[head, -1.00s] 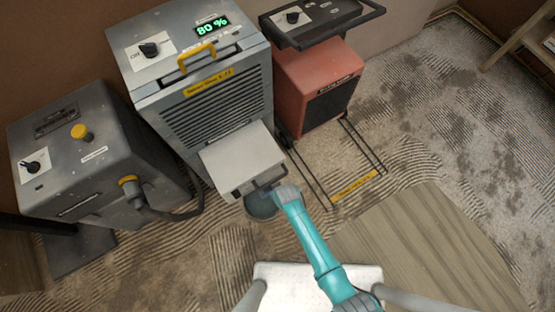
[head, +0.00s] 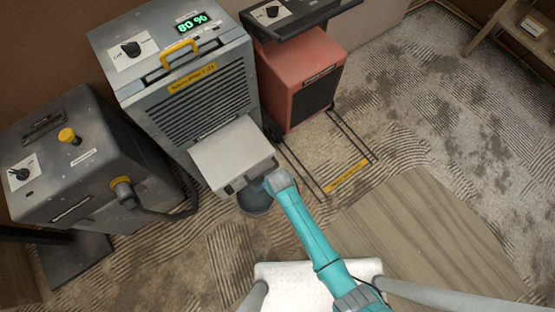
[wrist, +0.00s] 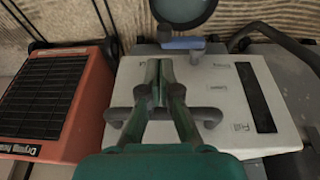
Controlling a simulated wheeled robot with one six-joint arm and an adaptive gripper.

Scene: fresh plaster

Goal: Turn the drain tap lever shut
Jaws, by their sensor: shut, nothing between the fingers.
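The drain tap lever seems to be the small blue lever (wrist: 183,43) in the wrist view, at the edge of the pale water tank (wrist: 225,90). The tank (head: 232,154) juts from the front of the grey dehumidifier (head: 200,105). My gripper (wrist: 160,64) is shut and empty, its fingertips over the tank just short of the lever. Whether they touch it I cannot tell. In the head view my gripper (head: 259,185) is at the tank's front corner, and my wrist mostly hides the lever. A dark round bucket (head: 254,202) stands below.
A red drying heater (head: 296,80) stands right of the dehumidifier, with a black wire frame on the floor before it. A dark grey machine (head: 90,165) with a hose is at left. A grey handle (wrist: 118,115) lies across the tank beneath my fingers. Patterned floor is open at right.

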